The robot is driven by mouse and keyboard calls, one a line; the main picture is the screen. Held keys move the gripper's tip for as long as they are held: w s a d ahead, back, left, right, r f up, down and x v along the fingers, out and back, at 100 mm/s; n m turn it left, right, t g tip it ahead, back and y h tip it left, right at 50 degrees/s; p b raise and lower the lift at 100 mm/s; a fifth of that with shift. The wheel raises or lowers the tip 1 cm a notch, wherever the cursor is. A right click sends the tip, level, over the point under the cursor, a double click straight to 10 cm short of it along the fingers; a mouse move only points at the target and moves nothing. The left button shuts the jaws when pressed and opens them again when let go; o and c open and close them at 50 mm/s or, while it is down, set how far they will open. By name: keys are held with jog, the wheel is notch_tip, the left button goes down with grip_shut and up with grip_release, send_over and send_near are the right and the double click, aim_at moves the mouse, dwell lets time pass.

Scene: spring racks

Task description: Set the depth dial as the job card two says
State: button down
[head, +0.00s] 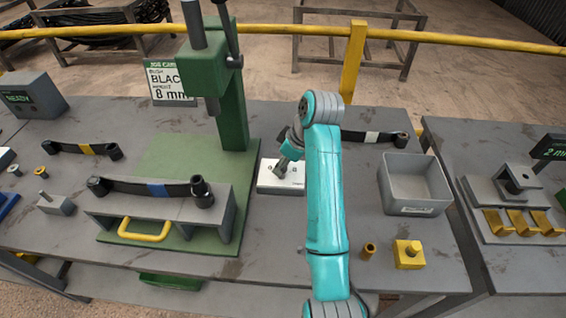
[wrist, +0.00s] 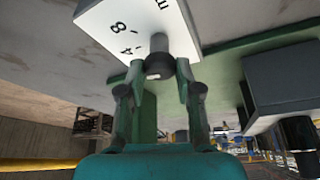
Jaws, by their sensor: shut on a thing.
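The depth dial is a white plate (head: 282,186) on the table, right of the green press; in the wrist view the plate (wrist: 112,22) shows the marks 4 and 8 and part of a letter. A dark grey knob (wrist: 157,48) stands on it. My gripper (wrist: 159,70) is shut on the knob, a finger on each side. In the head view my gripper (head: 283,170) hides most of the knob, and I cannot read the setting. The job card (head: 170,82) behind the press is partly hidden; it reads "BLAC" and "8 mm".
The green press (head: 232,110) stands close left of the dial, with a grey fixture (head: 225,215) before it. A dark strap (head: 352,136) lies behind my arm. A grey bin (head: 415,210), a yellow block (head: 408,262) and a small bronze bush (head: 369,250) are to the right.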

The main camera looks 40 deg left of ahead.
jog(key=m, duration=0.2)
jog(key=m+t, duration=0.1)
jog(key=m, duration=0.1)
jog(key=shift+s+t, duration=0.15)
jog(key=shift+t, duration=0.15)
jog(key=shift+m+t+h, duration=0.3)
jog(key=shift+m+t, duration=0.3)
jog(key=shift+m, duration=1.1)
jog(key=c, duration=0.8)
grip_release()
jog(key=shift+o, duration=0.2)
